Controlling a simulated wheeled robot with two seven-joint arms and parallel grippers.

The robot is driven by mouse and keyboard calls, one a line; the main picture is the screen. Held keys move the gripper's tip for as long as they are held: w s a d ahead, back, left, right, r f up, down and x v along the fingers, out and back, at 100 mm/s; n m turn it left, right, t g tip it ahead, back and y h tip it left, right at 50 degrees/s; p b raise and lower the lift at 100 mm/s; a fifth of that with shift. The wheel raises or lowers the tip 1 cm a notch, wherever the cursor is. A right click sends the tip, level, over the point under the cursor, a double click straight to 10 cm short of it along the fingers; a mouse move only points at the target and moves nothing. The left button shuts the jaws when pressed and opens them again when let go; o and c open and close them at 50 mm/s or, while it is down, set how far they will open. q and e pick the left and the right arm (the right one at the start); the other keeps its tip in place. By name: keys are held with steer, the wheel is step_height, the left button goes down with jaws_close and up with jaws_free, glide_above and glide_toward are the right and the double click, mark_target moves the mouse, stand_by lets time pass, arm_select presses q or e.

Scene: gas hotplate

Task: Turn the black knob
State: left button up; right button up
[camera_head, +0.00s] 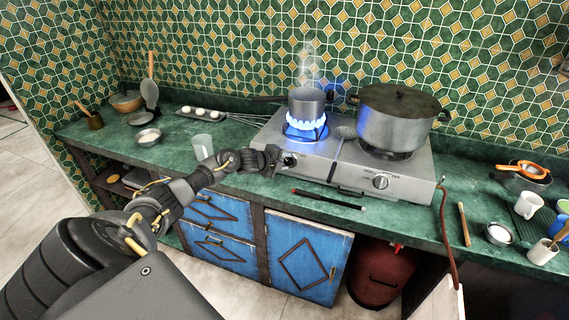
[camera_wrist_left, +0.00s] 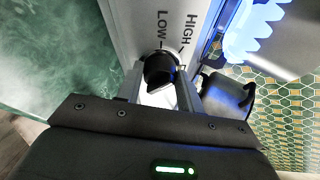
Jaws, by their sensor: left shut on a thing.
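The black knob (camera_wrist_left: 160,68) is on the front panel of the gas hotplate (camera_head: 327,166), beside the words LOW and HIGH. It also shows in the head view (camera_head: 290,160), at the left of the panel, partly hidden by my gripper. My left gripper (camera_head: 277,161) is at the knob, and in the left wrist view its two fingers (camera_wrist_left: 160,86) are shut on the knob's sides. A tall blue flame (camera_head: 304,129) burns on the left burner under a small saucepan (camera_head: 307,102). My right gripper is not in view.
A black and red stick (camera_head: 328,199) lies on the counter in front of the hotplate. A glass (camera_head: 202,147) stands close to my left forearm. A red hose (camera_head: 447,235) hangs at the right.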

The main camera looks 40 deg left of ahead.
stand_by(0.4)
arm_select(q)
steer(key=o, duration=1)
steer(key=shift+b+v, duration=0.95)
steer(key=shift+v, duration=4.5)
